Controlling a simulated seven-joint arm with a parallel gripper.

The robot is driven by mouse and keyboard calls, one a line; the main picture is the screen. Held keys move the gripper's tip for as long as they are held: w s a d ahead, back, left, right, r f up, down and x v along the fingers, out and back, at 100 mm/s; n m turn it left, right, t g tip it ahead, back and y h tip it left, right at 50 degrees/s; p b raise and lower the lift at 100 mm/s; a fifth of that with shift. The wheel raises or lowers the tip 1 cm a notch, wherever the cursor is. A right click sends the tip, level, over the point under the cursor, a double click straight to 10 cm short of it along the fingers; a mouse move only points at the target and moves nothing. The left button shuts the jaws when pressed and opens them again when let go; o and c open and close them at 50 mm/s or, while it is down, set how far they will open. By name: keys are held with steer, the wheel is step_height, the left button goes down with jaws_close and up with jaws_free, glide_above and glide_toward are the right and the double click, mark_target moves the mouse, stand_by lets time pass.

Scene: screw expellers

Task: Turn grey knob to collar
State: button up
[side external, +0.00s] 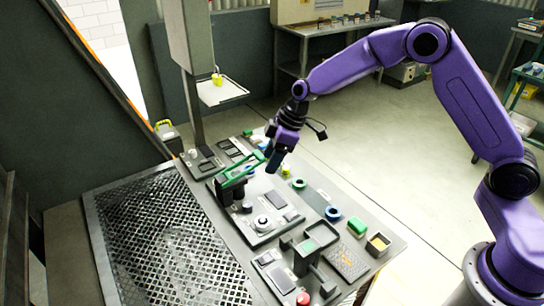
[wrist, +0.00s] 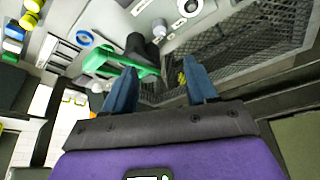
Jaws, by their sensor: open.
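A small round pale grey knob (side external: 262,222) stands on a panel plate in the side external view. In the wrist view a grey knob (wrist: 160,28) shows beyond the fingers, near a white ringed dial (wrist: 190,7); I cannot tell which is the task's knob. I cannot single out the collar. A blue ring (side external: 333,213) lies right of the plate; a blue ring also shows in the wrist view (wrist: 85,39). My gripper (side external: 272,165) is open and empty, above the panel beside a green lever. In the wrist view its blue fingers (wrist: 158,72) are apart.
The green lever (side external: 237,178) on a black post stands close to my gripper; it also shows in the wrist view (wrist: 108,62). A black mesh grate (side external: 165,240) lies left of the panel.

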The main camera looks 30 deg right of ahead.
steer(key=s+d+f+m+g+y, duration=0.2)
steer(key=s+f+m, duration=0.3)
steer(key=m, duration=0.1)
steer(key=m+t+y, duration=0.6)
steer(key=m, duration=2.4)
glide_toward(248, 204)
steer(key=shift+t, duration=0.3)
steer(key=x, duration=0.8)
steer(key=shift+a+f, duration=0.25)
steer(key=shift+a, duration=0.1)
steer(key=shift+c, duration=0.3)
steer(key=c, duration=1)
